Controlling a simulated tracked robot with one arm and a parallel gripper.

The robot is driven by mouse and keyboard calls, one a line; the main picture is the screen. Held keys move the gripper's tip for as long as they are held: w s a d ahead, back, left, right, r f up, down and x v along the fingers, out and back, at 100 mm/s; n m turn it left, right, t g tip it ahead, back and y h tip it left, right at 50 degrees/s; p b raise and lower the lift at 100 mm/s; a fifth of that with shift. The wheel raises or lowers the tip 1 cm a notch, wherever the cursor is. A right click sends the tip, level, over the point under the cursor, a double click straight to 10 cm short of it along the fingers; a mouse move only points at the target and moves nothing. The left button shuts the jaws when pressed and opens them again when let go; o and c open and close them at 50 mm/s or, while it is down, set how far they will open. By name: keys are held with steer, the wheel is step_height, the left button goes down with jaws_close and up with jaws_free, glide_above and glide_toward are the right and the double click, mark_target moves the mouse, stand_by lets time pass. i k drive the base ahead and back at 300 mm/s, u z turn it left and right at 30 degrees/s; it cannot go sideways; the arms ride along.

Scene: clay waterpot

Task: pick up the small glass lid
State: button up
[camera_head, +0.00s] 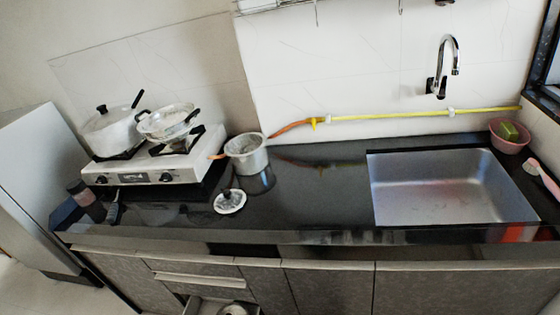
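The small glass lid (230,201) lies on the black countertop (310,205), near its front edge and left of the middle. It is round and pale with a dark knob on top. It sits apart from the metal pot behind it. I cannot make out my gripper in this view, so I cannot see where its fingers are relative to the lid.
A metal pot (247,156) stands behind the lid. A two-burner stove (155,165) at left carries a lidded pot (112,132) and a pan (168,121). A sink (450,190) and pink bowl (509,138) are at right. Below, an open drawer (205,305) juts out. Counter between lid and sink is clear.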

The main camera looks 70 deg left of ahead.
mark_target(229, 201)
steer(key=u, duration=0.5)
steer(key=i, duration=1.15)
steer(key=u, duration=1)
steer(key=i, duration=0.4)
steer(key=u, duration=0.35)
steer(key=k, duration=0.9)
steer(key=z, duration=0.15)
steer(key=i, duration=0.9)
steer(key=u, duration=0.1)
